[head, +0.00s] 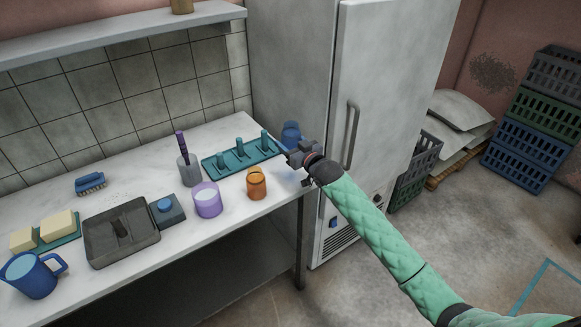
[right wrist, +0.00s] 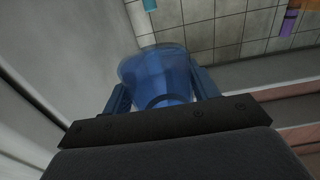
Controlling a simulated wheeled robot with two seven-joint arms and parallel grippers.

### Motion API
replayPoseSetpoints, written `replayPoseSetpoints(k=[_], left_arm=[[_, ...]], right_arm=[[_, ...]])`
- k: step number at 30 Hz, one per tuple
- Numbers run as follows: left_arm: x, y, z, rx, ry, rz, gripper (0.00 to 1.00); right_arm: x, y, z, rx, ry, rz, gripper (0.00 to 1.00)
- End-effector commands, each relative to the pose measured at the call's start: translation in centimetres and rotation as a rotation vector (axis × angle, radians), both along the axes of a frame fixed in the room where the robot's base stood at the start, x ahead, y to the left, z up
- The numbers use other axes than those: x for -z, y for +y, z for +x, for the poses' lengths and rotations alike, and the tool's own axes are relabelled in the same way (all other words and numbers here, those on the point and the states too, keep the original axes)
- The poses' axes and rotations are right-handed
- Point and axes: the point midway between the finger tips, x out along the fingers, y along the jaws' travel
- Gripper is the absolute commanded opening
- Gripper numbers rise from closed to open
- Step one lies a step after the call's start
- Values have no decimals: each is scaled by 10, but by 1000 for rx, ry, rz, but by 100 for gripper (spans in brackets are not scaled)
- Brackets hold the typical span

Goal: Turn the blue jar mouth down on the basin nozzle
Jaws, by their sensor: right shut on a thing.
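The blue jar (head: 290,131) is at the back right end of the counter, beside the fridge. My right gripper (head: 299,149) is shut on it; in the right wrist view the jar (right wrist: 158,75) sits between the two fingers (right wrist: 165,92). The gripper partly hides the jar in the head view, and I cannot tell whether its mouth faces up or down. The dark grey basin (head: 96,248) stands on the counter at the left, well apart from the jar. Its short dark nozzle (head: 121,229) rises from the middle and is bare. My left gripper is out of view.
A teal pegged rack (head: 237,158) is just left of the jar. An orange jar (head: 256,187), a purple jar (head: 207,203), a grey holder (head: 189,174) and a blue-buttoned box (head: 168,213) stand between gripper and basin. A blue jug (head: 32,277) is front left. The fridge (head: 385,90) borders the right.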

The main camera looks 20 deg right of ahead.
Motion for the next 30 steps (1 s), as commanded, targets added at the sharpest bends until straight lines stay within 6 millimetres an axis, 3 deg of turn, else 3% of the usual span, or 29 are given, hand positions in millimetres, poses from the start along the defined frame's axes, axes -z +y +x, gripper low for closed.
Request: replayPoseSetpoints(k=[8, 15, 21, 30], left_arm=[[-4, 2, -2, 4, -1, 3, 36], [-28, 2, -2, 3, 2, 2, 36], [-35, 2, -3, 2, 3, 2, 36], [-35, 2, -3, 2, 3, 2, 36]], right_arm=[[-1, 0, 0, 0, 7, 20, 43], [-4, 1, 0, 1, 119, 324, 43], [-1, 0, 0, 1, 186, 508, 43], [0, 0, 0, 0, 191, 527, 43]])
